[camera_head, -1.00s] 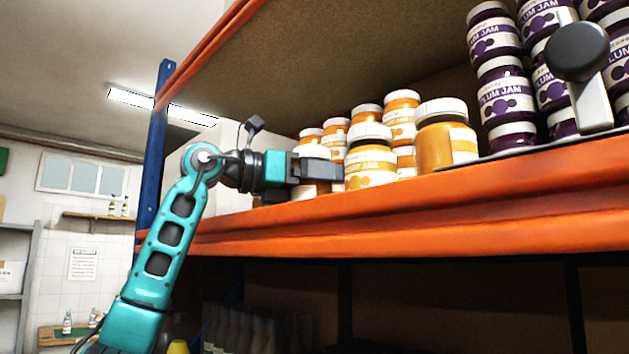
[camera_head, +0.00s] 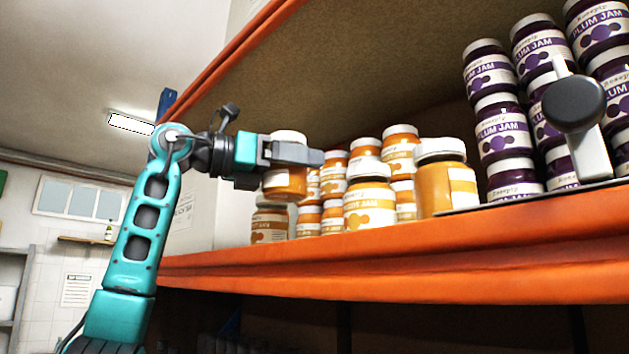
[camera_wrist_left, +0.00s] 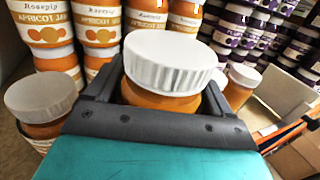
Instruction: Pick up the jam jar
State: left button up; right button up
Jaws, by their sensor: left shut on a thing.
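An apricot jam jar (camera_head: 287,183) with a white lid and orange contents is held between the fingers of my left gripper (camera_head: 306,155), above its neighbours at the left end of the shelf. The gripper's near finger hides the jar's upper part in the head view. In the left wrist view the jar's white lid (camera_wrist_left: 170,62) stands above the black fingers, with a little orange glass showing; its label is hidden there. The jar looks roughly upright. My right gripper is not in view.
More apricot jars (camera_head: 369,205) stand close by on the orange-edged shelf (camera_head: 400,260). Stacked plum jam jars (camera_head: 503,135) and a pale post with a black knob (camera_head: 573,103) are to the right. A shelf board (camera_head: 400,60) hangs overhead.

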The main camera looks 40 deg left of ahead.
pick_arm(q)
jog(key=s+a, duration=0.1)
jog(key=s, duration=1.4)
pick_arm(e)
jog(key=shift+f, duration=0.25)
pick_arm(q)
jog(key=shift+w, duration=0.1)
